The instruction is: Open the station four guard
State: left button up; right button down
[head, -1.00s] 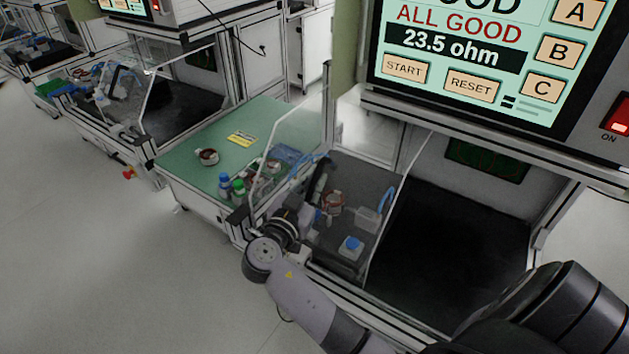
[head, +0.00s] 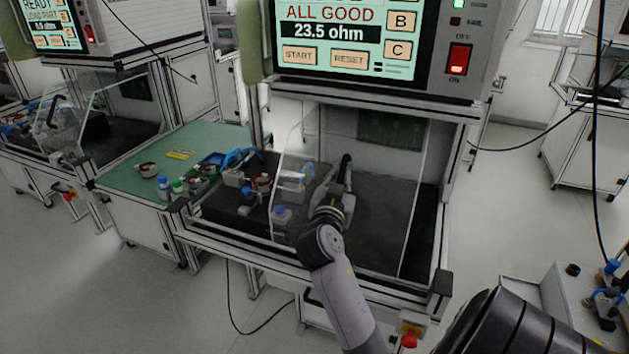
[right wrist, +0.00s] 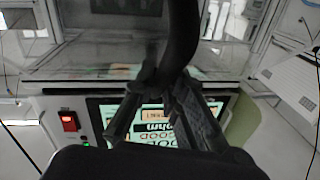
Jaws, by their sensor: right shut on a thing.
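The clear guard (head: 385,215) stands across the front of the station in the head view. Its left edge is slanted and its right edge is close to the station's right post. The guard's black curved handle (head: 346,168) rises from the hand of my right gripper (head: 338,192). In the right wrist view the same handle (right wrist: 182,40) passes between the fingers of my right gripper (right wrist: 165,88), which is shut on it. The fingertips are hidden in the head view. The left part of the station's dark bed (head: 222,208) is uncovered. My left gripper is not in view.
A grey fixture with a blue hose (head: 240,158) and small parts stand on the left part of the bed. A blue-capped part (head: 282,215) shows through the guard. A green table (head: 125,180) with bottles is at left. The screen (head: 345,35) hangs above.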

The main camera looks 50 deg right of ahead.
aim_at(371, 171)
jog(key=s, duration=0.1)
jog(key=s+d, duration=0.1)
jog(key=s, duration=0.1)
jog(key=s+d, duration=0.1)
jog(key=s, duration=0.1)
jog(key=shift+s+d, duration=0.15)
jog(key=shift+s, duration=0.2)
jog(key=shift+s+d, duration=0.1)
jog(key=shift+s, duration=0.1)
jog(key=c, duration=2.1)
grip_release()
jog(key=o, duration=0.5)
jog(key=shift+c, duration=0.2)
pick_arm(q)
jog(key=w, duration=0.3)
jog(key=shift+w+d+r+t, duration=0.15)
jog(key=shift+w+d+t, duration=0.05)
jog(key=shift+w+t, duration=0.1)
pick_arm(e)
jog(key=shift+r, duration=0.1)
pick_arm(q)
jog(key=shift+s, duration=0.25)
pick_arm(e)
notch_tip(371, 171, up, 10)
